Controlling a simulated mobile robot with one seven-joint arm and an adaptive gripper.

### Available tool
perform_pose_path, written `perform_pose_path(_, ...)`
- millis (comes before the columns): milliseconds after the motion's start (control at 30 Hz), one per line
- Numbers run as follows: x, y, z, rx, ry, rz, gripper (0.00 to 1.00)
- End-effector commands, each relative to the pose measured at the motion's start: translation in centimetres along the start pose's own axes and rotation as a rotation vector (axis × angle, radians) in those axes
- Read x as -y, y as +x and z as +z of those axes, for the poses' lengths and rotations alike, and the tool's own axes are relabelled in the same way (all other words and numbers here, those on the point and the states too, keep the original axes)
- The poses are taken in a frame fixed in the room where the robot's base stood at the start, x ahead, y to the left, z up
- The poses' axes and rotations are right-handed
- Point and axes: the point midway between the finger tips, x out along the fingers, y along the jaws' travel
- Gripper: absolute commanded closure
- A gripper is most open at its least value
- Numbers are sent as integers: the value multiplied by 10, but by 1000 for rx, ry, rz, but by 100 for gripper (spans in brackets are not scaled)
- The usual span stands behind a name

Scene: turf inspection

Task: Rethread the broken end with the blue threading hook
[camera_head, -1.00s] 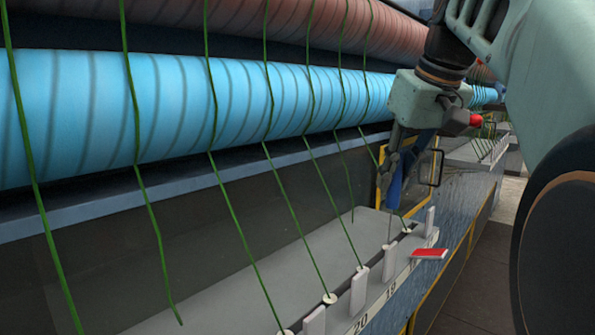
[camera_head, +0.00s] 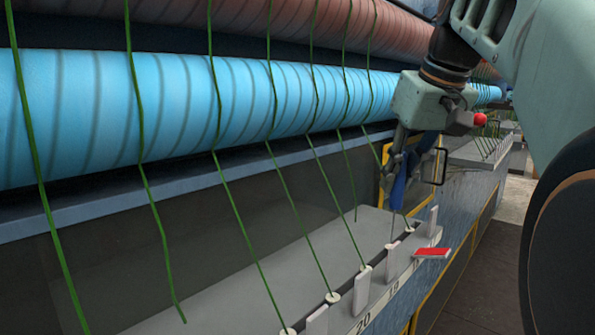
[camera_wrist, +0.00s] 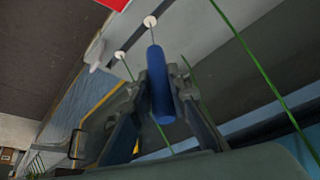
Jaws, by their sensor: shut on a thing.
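My gripper (camera_head: 397,172) is shut on the blue handle of the threading hook (camera_head: 399,190), which is held nearly upright. In the wrist view the blue hook (camera_wrist: 160,88) sits between the fingers of my gripper (camera_wrist: 160,100). Its thin shaft points at a white eyelet (camera_wrist: 150,21); I cannot tell if the tip is inside. In the head view this eyelet (camera_head: 392,246) shows no green yarn in it. One green yarn (camera_head: 350,180) ends loose above the grey plate, left of the hook. Another yarn (camera_head: 160,235) also ends loose, further left.
Several white upright tabs (camera_head: 362,290) line the grey plate's (camera_head: 270,265) front edge. A red flag (camera_head: 432,253) sticks out beside the hook. Taut green yarns (camera_head: 335,205) run from the blue roller (camera_head: 170,105) to other eyelets. The aisle floor (camera_head: 475,275) is clear.

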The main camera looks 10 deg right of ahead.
Motion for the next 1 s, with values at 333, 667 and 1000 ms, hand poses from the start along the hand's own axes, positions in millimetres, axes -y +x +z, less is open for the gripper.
perform_pose_path(333,0,9,4,0,0,0,100)
perform_pose_path(667,0,16,8,-1,0,1,100)
perform_pose_path(1000,0,24,12,-1,0,0,100)
